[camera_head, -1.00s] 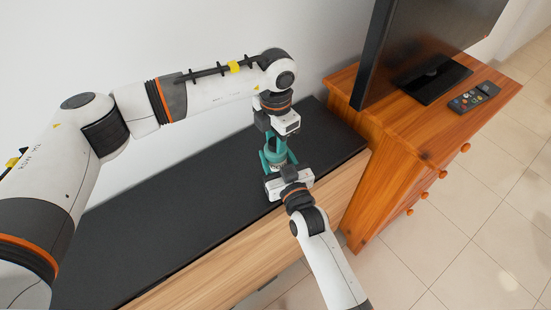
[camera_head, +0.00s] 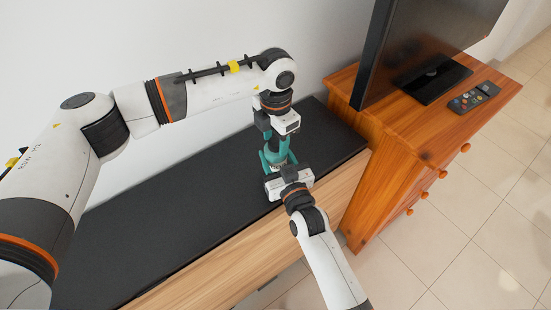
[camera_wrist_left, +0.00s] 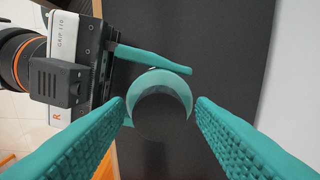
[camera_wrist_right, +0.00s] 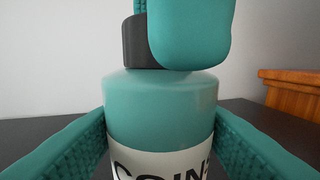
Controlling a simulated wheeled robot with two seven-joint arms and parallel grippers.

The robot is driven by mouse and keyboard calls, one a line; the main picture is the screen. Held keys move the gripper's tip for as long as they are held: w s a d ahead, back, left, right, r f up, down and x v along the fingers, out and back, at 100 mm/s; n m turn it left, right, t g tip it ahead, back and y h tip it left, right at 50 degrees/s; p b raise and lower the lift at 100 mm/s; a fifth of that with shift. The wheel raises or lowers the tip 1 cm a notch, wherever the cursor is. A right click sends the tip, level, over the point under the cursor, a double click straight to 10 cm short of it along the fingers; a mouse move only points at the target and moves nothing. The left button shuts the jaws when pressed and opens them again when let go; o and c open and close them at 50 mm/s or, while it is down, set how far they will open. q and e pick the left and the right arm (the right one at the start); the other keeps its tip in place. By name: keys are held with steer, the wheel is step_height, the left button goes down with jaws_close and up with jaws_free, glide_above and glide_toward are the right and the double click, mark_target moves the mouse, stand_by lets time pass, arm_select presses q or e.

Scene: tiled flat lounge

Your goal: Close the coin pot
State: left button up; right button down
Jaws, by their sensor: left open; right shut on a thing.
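The coin pot (camera_head: 277,166) stands on the black top of the bench. In the right wrist view the pot (camera_wrist_right: 160,95) is a teal upright cylinder with a white label and black letters. A dark grey round lid (camera_wrist_right: 133,42) sits at its top, partly hidden by a left finger; I cannot tell whether it is tight. My right gripper (camera_wrist_right: 160,132) is shut on the pot's body from the front. My left gripper (camera_head: 274,147) points down from above. In the left wrist view its open fingers (camera_wrist_left: 162,108) stand on either side of the lid (camera_wrist_left: 161,116).
The black bench top (camera_head: 180,190) is bare to the left of the pot. A wooden cabinet (camera_head: 375,125) stands close on the right, with a television (camera_head: 425,45) and a remote (camera_head: 474,97) on it. A white wall (camera_head: 200,30) lies behind.

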arm_select(q)
step_height(320, 180, up, 12)
stand_by(0.5)
arm_select(e)
steer(key=c, duration=0.5)
jaws_free()
arm_select(q)
steer(key=shift+f, duration=0.1)
arm_select(e)
steer(key=v, duration=1.2)
